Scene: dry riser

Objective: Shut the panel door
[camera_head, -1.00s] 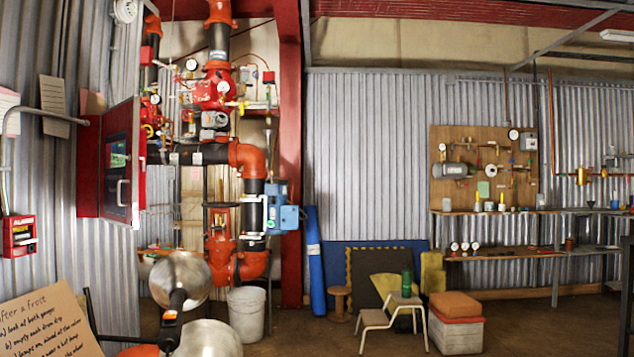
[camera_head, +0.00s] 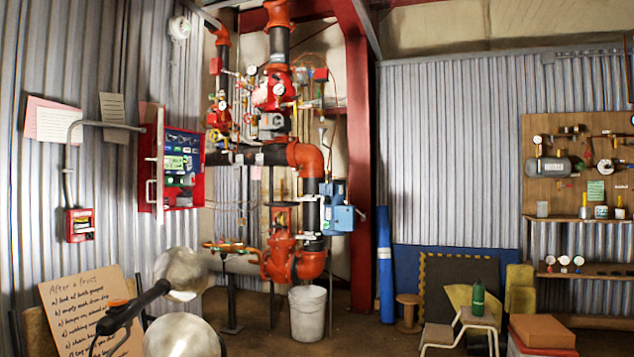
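The red panel box (camera_head: 196,172) is mounted on the corrugated wall at left. Its door (camera_head: 152,172) stands open at the box's near side and is seen almost edge-on, with a pale handle (camera_head: 149,194) on it. Coloured modules (camera_head: 181,165) show inside the box. My dark arm end with an orange part crosses the lower left. What appears to be my gripper (camera_head: 108,326) is at its end, low in front of the paper sign and well below the door in the picture. Its fingers are too unclear to tell their opening. It is not seen touching the door.
Red and black riser pipes (camera_head: 306,160) with a blue box (camera_head: 338,210) stand right of the panel. A red call point (camera_head: 79,225) is on the wall at left. A handwritten sign (camera_head: 70,290) stands low left; a white bucket (camera_head: 307,312) is on the floor.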

